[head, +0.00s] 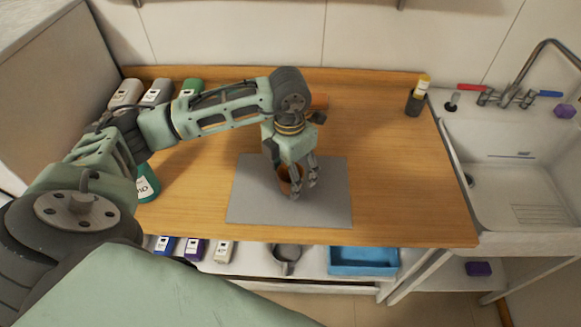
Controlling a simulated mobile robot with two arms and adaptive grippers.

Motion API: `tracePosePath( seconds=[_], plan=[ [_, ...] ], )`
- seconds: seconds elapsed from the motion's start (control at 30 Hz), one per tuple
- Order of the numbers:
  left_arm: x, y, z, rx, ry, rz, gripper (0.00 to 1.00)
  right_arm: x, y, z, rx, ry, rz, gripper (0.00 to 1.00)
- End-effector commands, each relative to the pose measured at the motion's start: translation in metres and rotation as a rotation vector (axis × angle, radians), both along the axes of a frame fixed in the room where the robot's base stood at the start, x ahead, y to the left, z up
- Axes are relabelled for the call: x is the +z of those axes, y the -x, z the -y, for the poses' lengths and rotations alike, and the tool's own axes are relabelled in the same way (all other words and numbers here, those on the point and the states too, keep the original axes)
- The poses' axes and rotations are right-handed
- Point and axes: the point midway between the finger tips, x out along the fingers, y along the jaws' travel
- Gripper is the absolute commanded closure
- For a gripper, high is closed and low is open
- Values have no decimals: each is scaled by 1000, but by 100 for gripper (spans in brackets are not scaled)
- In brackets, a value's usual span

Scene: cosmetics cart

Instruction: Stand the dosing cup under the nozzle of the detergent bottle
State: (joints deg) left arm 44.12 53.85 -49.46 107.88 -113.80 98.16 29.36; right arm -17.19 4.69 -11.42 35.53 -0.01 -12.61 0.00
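My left gripper (304,190) points down over the grey mat (248,205) in the middle of the wooden counter. A small orange-brown cup (284,184), which looks like the dosing cup, is at its fingers, partly hidden by them. I cannot tell whether the fingers are closed on the cup or only around it, nor whether it touches the mat. A green bottle (149,186) with a white label stands at the left, mostly hidden by my arm. No nozzle shows, so I cannot tell which container is the detergent bottle. My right gripper is not in view.
Several white-labelled containers (156,92) stand at the back left. An orange thing (319,101) is partly hidden behind my wrist. A dark, yellow-topped bottle (415,97) stands back right, near the sink (510,180). A lower shelf holds a blue tray (363,261). The counter's right side is clear.

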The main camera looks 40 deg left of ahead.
Motion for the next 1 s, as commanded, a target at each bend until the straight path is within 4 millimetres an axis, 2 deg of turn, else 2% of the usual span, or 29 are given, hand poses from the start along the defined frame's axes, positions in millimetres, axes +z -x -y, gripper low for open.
tracePosePath(
  seconds=[0.07, 0.47, 0.87, 1.0],
  plan=[
    [0, 0, 0, 0, 0, 0, 37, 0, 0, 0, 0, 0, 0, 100],
    [0, 0, 0, 0, 0, 0, 72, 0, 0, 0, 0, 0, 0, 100],
    [1, 0, 0, 0, 0, 1, 76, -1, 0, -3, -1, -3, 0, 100],
    [8, -1, 0, 0, 1, 4, 76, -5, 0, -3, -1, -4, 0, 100]
  ],
)
